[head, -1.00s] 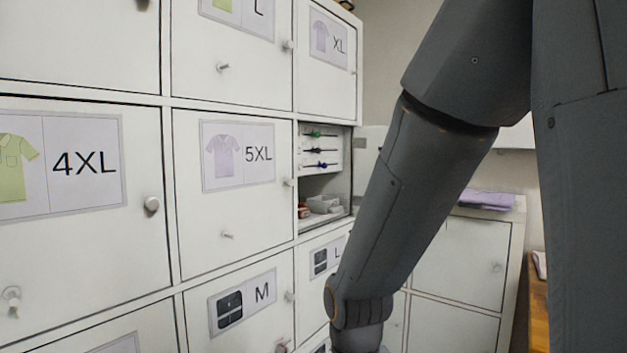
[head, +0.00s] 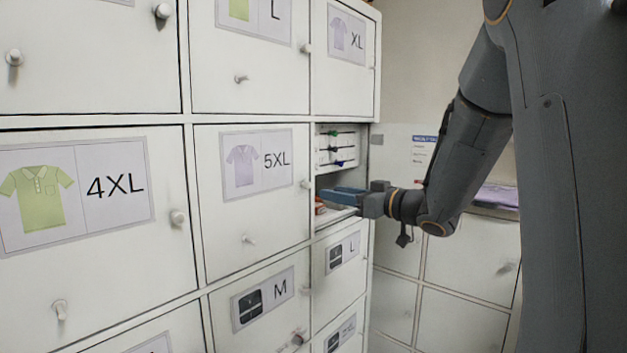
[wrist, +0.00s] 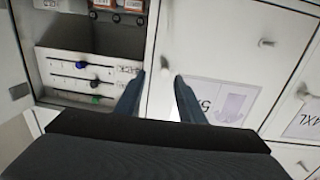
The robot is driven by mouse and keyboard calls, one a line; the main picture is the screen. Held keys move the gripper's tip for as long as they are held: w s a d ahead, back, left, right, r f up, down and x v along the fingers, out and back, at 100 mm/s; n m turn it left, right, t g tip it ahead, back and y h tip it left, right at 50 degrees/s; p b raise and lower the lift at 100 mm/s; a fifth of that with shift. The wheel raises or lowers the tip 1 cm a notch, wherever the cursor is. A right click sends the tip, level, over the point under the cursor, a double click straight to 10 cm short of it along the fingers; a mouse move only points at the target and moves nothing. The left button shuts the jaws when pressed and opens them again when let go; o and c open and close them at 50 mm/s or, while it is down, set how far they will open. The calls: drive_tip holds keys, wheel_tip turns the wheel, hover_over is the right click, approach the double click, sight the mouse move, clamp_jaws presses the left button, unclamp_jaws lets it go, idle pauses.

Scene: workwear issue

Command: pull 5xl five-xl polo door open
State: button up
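The 5XL polo door (head: 275,222) is a white cabinet door with a lilac polo label (head: 257,162), and it looks shut. It has a knob (head: 305,184) at its right edge and another (head: 247,240) low down. My gripper (head: 330,193) is just right of the right-edge knob, its blue fingers pointing left in front of the open compartment. In the wrist view the door (wrist: 195,50) appears upside down. My gripper (wrist: 159,76) is open there, with the knob (wrist: 165,64) just beyond and between the fingertips, not visibly touched.
An open compartment (head: 327,226) with small drawers lies right of the door. A 4XL door (head: 100,265) is to the left, an M door (head: 262,302) below and an XL door (head: 342,75) at the upper right. Lower cabinets (head: 465,262) stand behind my arm.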

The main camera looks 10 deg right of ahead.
sight(309, 185)
drive_tip(key=shift+n+y, duration=0.3)
drive_tip(key=shift+y, duration=0.2)
drive_tip(key=x, duration=0.2)
drive_tip(key=p+x, duration=0.1)
drive_tip(key=x, duration=0.2)
drive_tip(key=r+p+x, duration=0.1)
drive_tip(key=x, duration=0.1)
drive_tip(key=shift+a, duration=0.45)
clamp_jaws()
